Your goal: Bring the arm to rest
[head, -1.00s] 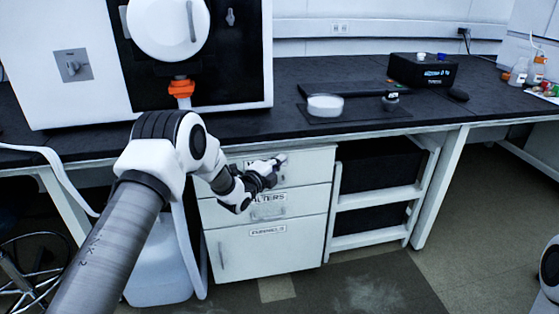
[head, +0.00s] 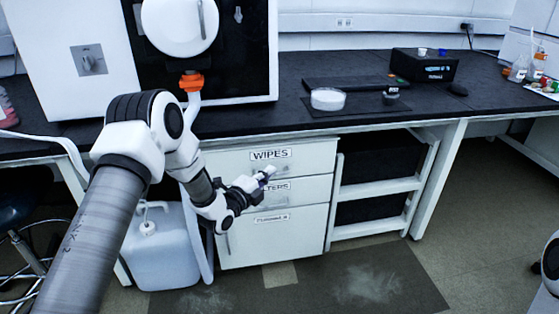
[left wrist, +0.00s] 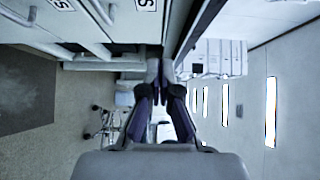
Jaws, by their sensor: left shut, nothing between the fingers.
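My left arm comes in from the left in the head view. Its gripper (head: 267,175) is shut and empty, in front of the white drawer unit (head: 270,240), just below the WIPES label (head: 270,154) and partly over the second drawer's label. In the left wrist view the dark fingers of the left gripper (left wrist: 160,75) meet at their tips with nothing between them. Only a white and black piece of my right arm shows at the right edge of the head view; the right gripper is out of view.
The drawers look shut. Above them the black bench (head: 240,121) carries a white round dish (head: 328,99), a black box (head: 424,66) and small bottles. A white jug (head: 165,255) stands on the floor left of the drawers. Floor in front is clear.

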